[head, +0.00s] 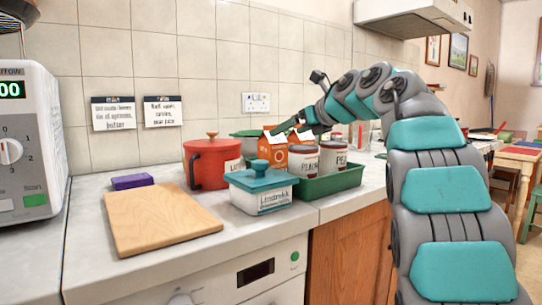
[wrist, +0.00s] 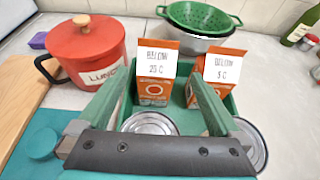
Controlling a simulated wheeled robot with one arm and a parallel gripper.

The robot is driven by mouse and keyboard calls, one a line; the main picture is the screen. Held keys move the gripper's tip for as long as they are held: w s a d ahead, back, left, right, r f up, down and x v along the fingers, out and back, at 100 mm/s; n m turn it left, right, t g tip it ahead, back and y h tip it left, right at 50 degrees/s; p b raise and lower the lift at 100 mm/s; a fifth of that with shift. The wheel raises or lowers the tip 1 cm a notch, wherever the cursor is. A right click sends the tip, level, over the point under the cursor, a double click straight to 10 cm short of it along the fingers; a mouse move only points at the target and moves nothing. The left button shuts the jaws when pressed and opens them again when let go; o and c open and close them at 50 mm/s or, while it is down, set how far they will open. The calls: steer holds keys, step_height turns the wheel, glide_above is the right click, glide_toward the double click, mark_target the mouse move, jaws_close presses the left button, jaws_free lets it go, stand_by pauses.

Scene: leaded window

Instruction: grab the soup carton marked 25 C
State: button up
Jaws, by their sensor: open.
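The soup carton marked "BELOW 25 C" (wrist: 153,92) is orange with a white label at its top. It stands upright in the green tray (wrist: 127,108). A similar orange carton marked "BELOW 5 C" (wrist: 217,73) stands to its right. My gripper (wrist: 160,80) is open and empty; its green fingers reach toward the cartons, with the 25 C carton showing between them. I cannot tell how far the fingertips are from it. In the head view, my gripper (head: 297,124) is above the tray, and an orange carton (head: 272,153) shows behind the cans, its label too small to read.
Two cans (head: 304,162) (head: 333,158) stand in the tray in front of the cartons. A red lunch pot (head: 207,165) is to the left, a green colander (wrist: 204,17) behind. A teal-lidded box (head: 261,192) and a cutting board (head: 160,217) occupy the front counter.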

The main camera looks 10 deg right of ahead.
mark_target(276, 137)
steer(key=shift+a+p+x, duration=0.25)
steer(key=shift+p+x, duration=0.25)
steer(key=shift+x, duration=3)
steer(key=shift+s, duration=0.15)
steer(key=shift+c, duration=0.2)
jaws_close()
steer(key=shift+r, duration=0.1)
